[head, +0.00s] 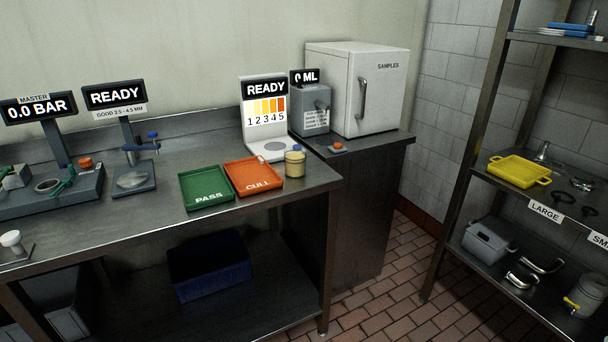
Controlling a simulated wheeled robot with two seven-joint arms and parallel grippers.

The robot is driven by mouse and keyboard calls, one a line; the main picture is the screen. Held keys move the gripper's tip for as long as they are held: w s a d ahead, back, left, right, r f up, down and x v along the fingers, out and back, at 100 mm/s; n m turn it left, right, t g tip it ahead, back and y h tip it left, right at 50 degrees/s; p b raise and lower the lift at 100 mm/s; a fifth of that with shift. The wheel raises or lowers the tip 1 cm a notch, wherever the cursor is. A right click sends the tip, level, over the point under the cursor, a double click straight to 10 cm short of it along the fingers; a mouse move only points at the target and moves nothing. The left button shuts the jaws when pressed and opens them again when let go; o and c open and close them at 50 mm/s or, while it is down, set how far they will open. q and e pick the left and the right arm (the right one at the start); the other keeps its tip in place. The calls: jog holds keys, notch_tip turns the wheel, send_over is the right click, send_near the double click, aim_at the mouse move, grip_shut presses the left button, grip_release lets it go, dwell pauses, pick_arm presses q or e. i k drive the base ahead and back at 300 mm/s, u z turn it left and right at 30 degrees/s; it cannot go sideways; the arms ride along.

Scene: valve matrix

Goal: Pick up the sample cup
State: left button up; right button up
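Nothing in the head view is labelled as the sample cup, and I cannot tell for sure which thing it is. A small pale-yellow jar with a blue top (295,162) stands upright on the steel bench, just right of the orange CULL tray (279,179). The green PASS tray (207,203) lies left of that tray and looks empty. A white fridge marked SAMPLES (346,88) stands shut on the dark cabinet at the back. Neither of my grippers shows in this view.
The steel bench (130,217) has free room at its front. A colour-scale stand (267,140) and a grey 0 ML dispenser (307,124) stand at the back. A blue bin (208,268) sits below. A shelf rack (470,130) stands right, past open tiled floor (385,285).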

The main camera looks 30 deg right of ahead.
aim_at(294, 157)
jog(key=z, duration=1.35)
jog(key=i, duration=0.9)
jog(key=u, duration=0.65)
jog(key=i, duration=0.7)
jog(key=u, duration=0.65)
